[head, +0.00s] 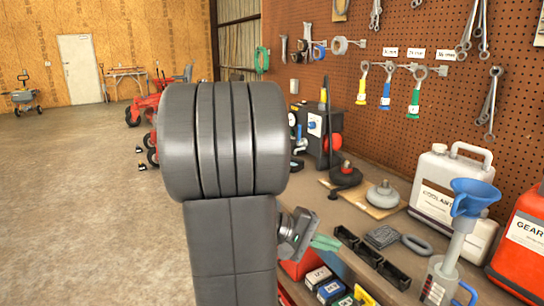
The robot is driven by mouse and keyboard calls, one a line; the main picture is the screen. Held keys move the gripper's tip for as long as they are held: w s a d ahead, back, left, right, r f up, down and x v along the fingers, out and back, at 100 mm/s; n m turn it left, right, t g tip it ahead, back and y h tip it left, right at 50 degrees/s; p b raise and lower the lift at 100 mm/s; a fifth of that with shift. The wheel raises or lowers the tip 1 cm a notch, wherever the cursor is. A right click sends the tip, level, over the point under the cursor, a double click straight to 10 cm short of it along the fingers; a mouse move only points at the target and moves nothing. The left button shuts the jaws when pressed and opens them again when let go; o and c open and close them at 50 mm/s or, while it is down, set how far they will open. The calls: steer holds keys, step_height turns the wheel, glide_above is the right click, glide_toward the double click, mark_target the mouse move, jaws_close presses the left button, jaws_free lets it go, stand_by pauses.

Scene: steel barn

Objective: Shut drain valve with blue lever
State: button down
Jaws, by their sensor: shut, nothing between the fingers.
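My gripper (325,243) shows low in the middle of the head view, just right of my large grey arm. Its green fingertips lie together, shut and empty, at the front left edge of the workbench. A dark machine (322,138) stands at the back of the bench against the pegboard. A small blue upright piece (299,131) shows at its left front, above pale pipework; it may be the valve's lever, but it is too small to tell its position. My gripper is well apart from it, nearer the camera. My arm hides part of the bench's left side.
On the bench (345,205) stand a white coolant jug (437,190), a blue funnel (472,198), a red gear oil jug (522,245), black trays (372,258) and round-based items on a board (382,194). Tools hang on the pegboard (440,105). Open floor (70,200) lies left.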

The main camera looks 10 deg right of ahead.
steer(key=w+a+t+h, duration=0.1)
steer(key=w+h, duration=0.1)
steer(key=w, duration=0.4)
steer(key=w+a+r+t+h+b, duration=0.1)
steer(key=w+h, duration=0.1)
steer(key=w, duration=0.5)
steer(key=shift+t+h, duration=0.3)
steer(key=shift+t, duration=0.1)
steer(key=shift+a+r, duration=0.1)
